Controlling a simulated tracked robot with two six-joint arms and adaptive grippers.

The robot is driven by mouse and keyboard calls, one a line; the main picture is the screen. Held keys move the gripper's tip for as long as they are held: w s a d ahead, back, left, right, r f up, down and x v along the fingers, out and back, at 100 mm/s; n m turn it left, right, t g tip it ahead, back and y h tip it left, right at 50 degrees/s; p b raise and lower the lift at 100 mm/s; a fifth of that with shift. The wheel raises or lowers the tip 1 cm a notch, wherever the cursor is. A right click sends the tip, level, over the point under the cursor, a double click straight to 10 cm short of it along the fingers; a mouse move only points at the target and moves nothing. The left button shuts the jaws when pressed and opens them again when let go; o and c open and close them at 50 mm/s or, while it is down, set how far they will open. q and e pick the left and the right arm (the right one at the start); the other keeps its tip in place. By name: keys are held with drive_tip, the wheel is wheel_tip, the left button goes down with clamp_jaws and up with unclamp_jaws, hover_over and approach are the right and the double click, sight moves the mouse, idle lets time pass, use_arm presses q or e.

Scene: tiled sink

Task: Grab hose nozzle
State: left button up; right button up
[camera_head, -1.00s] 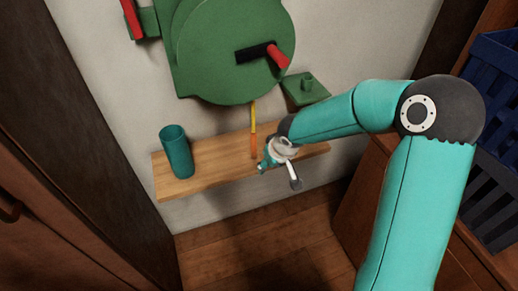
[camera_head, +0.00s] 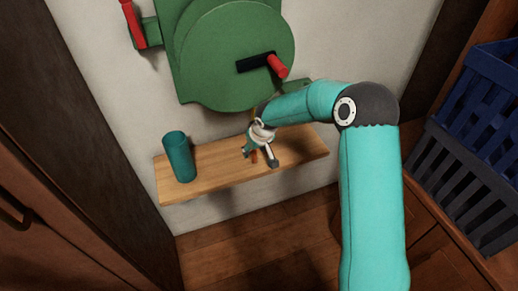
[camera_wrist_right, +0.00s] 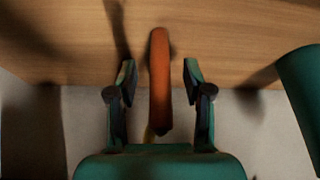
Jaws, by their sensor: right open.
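The orange hose nozzle (camera_wrist_right: 160,85) stands between the two fingers of my right gripper (camera_wrist_right: 160,75) in the right wrist view, with a gap on each side. A bit of yellow hose (camera_wrist_right: 150,134) shows at its lower end there. In the head view my right gripper (camera_head: 259,155) is open in front of the wooden shelf, and only a small orange part of the nozzle (camera_head: 254,157) shows behind it. The green hose reel (camera_head: 225,60) with its red-handled crank is on the wall above. My left gripper is not in view.
A teal cup (camera_head: 179,157) stands on the left of the wooden shelf (camera_head: 220,165); its side also shows at the right of the wrist view (camera_wrist_right: 305,90). Blue and dark crates (camera_head: 485,110) stand at the right. The shelf between cup and gripper is clear.

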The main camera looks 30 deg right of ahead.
clamp_jaws()
drive_tip(key=shift+r, duration=0.15)
idle(0.4)
